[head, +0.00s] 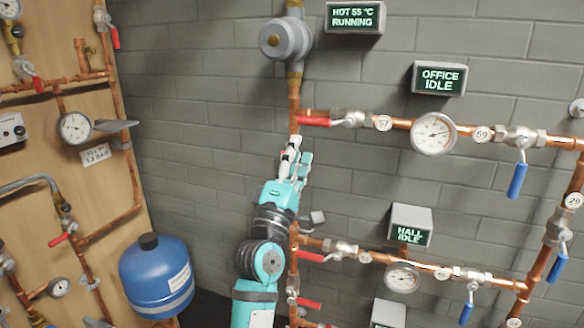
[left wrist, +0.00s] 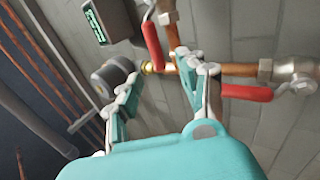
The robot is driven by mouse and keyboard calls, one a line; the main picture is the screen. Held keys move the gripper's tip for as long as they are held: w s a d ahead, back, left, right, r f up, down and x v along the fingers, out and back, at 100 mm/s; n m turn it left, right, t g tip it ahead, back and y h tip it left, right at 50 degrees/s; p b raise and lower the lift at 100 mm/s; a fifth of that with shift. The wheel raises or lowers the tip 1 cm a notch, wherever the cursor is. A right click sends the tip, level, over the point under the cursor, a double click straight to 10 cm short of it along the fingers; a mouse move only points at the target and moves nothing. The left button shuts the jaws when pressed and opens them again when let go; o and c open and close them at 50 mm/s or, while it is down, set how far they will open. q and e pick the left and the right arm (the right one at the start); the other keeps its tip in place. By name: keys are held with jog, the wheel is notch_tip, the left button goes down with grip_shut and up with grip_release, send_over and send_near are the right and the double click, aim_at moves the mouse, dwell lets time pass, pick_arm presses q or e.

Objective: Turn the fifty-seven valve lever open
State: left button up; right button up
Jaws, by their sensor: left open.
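The number 57 tag (head: 383,123) sits on the upper copper branch pipe, just right of a valve (head: 350,118). That valve's red lever (head: 314,122) points left along the pipe. My left gripper (head: 298,152) is just below the lever's free end, in front of the vertical pipe, open and empty. In the left wrist view the open fingers (left wrist: 160,88) have a red lever (left wrist: 153,42) just above the gap, apparently the 57 one. Another red lever (left wrist: 247,92) lies right of the fingers. My right gripper is not in view.
A grey pump (head: 286,38) is above on the vertical pipe. A round gauge (head: 434,133) and a blue lever (head: 518,180) are to the right. The hall branch has another red lever (head: 312,257). A blue tank (head: 157,277) stands lower left.

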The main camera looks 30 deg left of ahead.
pick_arm(q)
jog(key=shift+v, duration=1.75)
